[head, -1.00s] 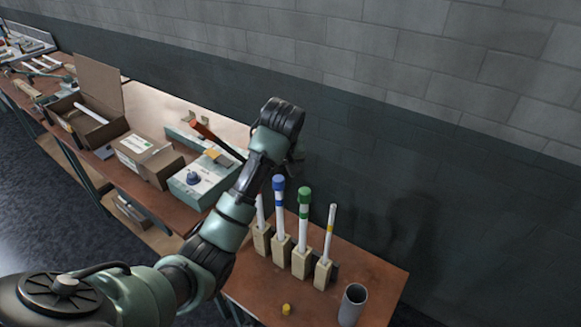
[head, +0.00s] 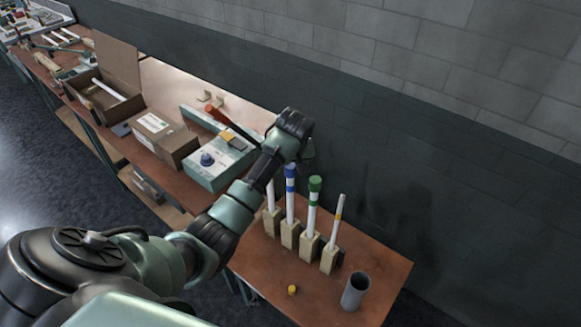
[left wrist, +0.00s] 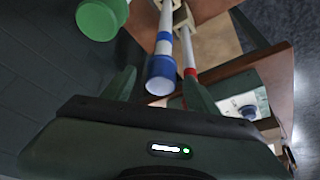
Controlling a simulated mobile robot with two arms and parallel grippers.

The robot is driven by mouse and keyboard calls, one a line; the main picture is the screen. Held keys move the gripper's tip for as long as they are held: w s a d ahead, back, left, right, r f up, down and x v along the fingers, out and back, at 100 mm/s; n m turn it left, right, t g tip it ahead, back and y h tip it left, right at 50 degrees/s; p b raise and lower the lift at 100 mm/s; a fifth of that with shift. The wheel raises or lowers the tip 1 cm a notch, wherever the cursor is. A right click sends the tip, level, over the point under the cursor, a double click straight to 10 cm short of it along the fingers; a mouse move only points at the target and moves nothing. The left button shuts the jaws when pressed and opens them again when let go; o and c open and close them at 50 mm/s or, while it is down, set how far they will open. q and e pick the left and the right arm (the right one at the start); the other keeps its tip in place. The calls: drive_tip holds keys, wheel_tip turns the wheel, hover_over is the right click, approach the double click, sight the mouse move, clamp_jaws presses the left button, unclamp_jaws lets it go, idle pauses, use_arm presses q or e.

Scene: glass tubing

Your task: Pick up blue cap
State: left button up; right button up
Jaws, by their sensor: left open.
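The blue cap (head: 290,172) sits on top of an upright white tube with a blue band, held in a wooden block on the brown table. In the left wrist view the blue cap (left wrist: 161,72) shows between the two fingers, with a gap visible beside it. My left gripper (left wrist: 160,78) is open around or just above the cap; I cannot tell how far apart they are in height. In the head view its fingers are mostly hidden behind the wrist (head: 294,128). My right gripper is not in view.
Beside it stand a green-capped tube (head: 314,184), a yellow-banded tube (head: 339,215) and a red-banded tube (left wrist: 188,55). A yellow cap (head: 292,290) and a grey cylinder (head: 354,292) are at the table's front. A box with a blue knob (head: 207,159) stands left; the wall is behind.

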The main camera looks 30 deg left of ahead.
use_arm(q)
drive_tip(key=shift+r, duration=0.1)
clamp_jaws()
